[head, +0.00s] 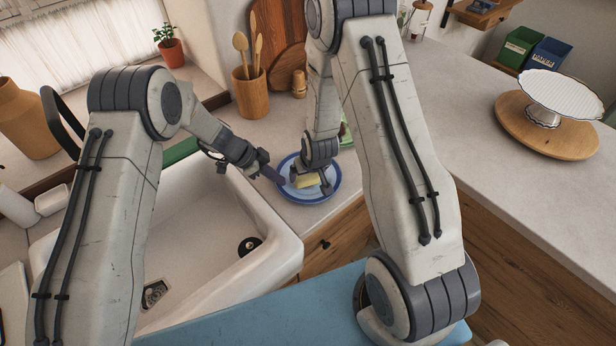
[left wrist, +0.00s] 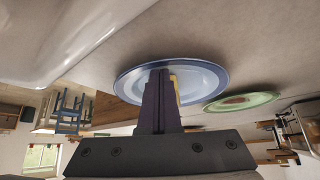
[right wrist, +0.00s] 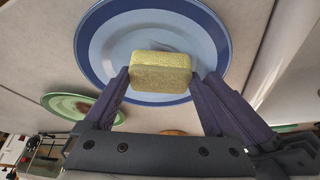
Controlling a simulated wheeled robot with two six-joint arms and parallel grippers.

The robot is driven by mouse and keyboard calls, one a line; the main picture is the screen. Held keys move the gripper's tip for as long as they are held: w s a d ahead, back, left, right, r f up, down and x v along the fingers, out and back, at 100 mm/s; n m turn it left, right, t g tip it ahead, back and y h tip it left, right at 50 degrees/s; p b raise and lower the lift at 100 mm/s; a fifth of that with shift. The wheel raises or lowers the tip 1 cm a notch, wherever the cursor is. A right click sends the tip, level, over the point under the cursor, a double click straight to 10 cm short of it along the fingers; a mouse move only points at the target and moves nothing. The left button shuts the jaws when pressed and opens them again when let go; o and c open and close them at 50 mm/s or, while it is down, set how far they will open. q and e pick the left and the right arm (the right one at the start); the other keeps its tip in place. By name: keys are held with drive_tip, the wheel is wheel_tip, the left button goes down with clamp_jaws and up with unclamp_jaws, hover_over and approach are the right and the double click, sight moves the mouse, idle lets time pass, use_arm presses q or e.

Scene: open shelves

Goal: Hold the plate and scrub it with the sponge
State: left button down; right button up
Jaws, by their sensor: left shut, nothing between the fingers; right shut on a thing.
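A blue-rimmed plate (head: 328,192) lies on the counter to the right of the sink. A yellow sponge (head: 309,181) is over the plate's middle; it also shows in the right wrist view (right wrist: 160,72). My right gripper (right wrist: 161,78) is shut on the sponge, one finger on each side. Whether the sponge touches the plate is hard to tell. My left gripper (left wrist: 160,74) is shut and empty, its fingertips at the plate's near rim in the left wrist view. In the head view it comes in at the plate's left side. I cannot tell whether it touches.
A white sink (head: 225,262) lies left of the plate. A green plate (left wrist: 240,102) is close to the blue one. A wooden utensil pot (head: 251,94) stands behind. A white cake stand (head: 560,98) is at the far right, with clear counter before it.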

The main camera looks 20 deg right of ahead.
use_arm(q)
drive_tip(key=shift+s+f, duration=0.1)
drive_tip(key=shift+f, duration=0.1)
use_arm(e)
drive_tip(key=shift+s+d, duration=0.3)
drive_tip(key=shift+d, duration=0.05)
drive_tip(key=shift+w+d, duration=0.2)
drive_tip(key=shift+d, duration=0.45)
drive_tip(key=shift+w+d+f, duration=0.1)
drive_tip(key=shift+w+d, duration=0.05)
drive_tip(key=shift+w, duration=0.6)
drive_tip(key=shift+s+a, duration=0.2)
drive_tip(key=shift+s, duration=0.55)
drive_tip(key=shift+s+a, duration=0.2)
drive_tip(key=shift+a, duration=0.45)
drive_tip(key=shift+w+a, duration=0.45)
drive_tip(key=shift+a, duration=0.05)
drive_tip(key=shift+w+d, duration=0.15)
drive_tip(key=shift+w, duration=0.6)
drive_tip(key=shift+w+d, duration=0.2)
drive_tip(key=shift+d, duration=0.5)
drive_tip(key=shift+s+d, duration=0.45)
drive_tip(key=shift+d, duration=0.05)
use_arm(q)
drive_tip(key=shift+r, duration=0.1)
use_arm(e)
drive_tip(key=shift+r, duration=3.6)
